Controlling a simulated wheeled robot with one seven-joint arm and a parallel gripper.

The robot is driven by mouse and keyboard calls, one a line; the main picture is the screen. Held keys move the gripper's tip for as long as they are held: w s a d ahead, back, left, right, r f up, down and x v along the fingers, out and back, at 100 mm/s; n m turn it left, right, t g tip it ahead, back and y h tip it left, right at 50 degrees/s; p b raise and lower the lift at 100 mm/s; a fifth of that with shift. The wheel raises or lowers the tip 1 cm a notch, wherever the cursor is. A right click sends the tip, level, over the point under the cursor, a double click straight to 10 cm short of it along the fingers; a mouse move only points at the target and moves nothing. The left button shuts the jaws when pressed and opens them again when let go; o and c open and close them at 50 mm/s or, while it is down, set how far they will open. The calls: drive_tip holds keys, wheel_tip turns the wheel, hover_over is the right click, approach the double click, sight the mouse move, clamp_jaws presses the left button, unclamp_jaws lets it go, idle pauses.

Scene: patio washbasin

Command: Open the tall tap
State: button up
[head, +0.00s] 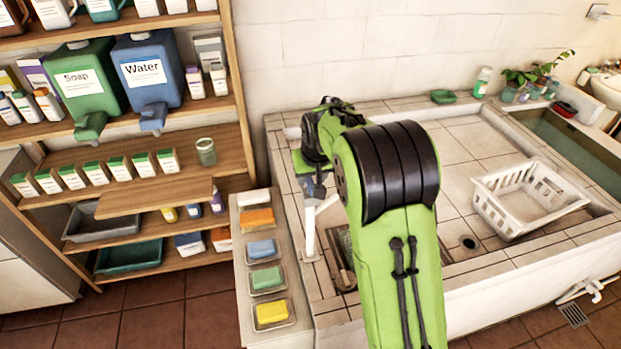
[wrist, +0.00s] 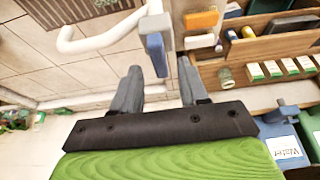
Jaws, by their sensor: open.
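The tall tap is a white upright pipe (head: 310,232) at the left edge of the tiled basin in the head view. In the wrist view its curved white spout (wrist: 100,40) reaches to the left, and its blue-grey lever handle (wrist: 155,48) shows at the top centre. My gripper (wrist: 158,66) is open, with one grey finger on each side of the handle's end. Whether either finger touches the handle I cannot tell. In the head view my gripper (head: 314,182) is above the tap, and my arm hides part of the basin behind it.
A ledge with soap dishes (head: 270,314) runs left of the basin. Wooden shelves (head: 150,200) with Soap and Water dispensers (head: 146,72) stand further left. A white basket (head: 528,200) sits in the basin at right, near a drain (head: 468,242).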

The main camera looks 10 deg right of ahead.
drive_tip(key=shift+x, duration=1.2)
clamp_jaws()
drive_tip(key=shift+d+n, duration=0.1)
drive_tip(key=shift+n, duration=0.3)
drive_tip(key=n+y, duration=0.1)
drive_tip(key=n, duration=0.1)
drive_tip(key=shift+d+n+b, duration=0.1)
drive_tip(key=shift+n+b, duration=0.3)
drive_tip(key=n+y, duration=0.1)
drive_tip(key=n, duration=0.1)
drive_tip(key=n+g+y, duration=0.1)
drive_tip(key=n, duration=0.1)
drive_tip(key=shift+d+r+n+p, duration=0.1)
drive_tip(key=shift+r+n+p, duration=0.05)
drive_tip(key=shift+n+p, duration=0.2)
drive_tip(key=n+g+p, duration=0.1)
drive_tip(key=n, duration=0.1)
drive_tip(key=n+y+p, duration=0.1)
drive_tip(key=n+p, duration=0.1)
drive_tip(key=n, duration=0.1)
drive_tip(key=shift+w+d+g, duration=0.1)
drive_tip(key=shift+w+g, duration=0.05)
drive_tip(key=shift+g, duration=0.25)
drive_tip(key=n+g+p, duration=0.1)
drive_tip(key=n, duration=0.3)
drive_tip(key=shift+w+n+y, duration=0.15)
drive_tip(key=shift+n+y, duration=0.1)
drive_tip(key=shift+y, duration=0.05)
drive_tip(key=shift+g+p, duration=0.3)
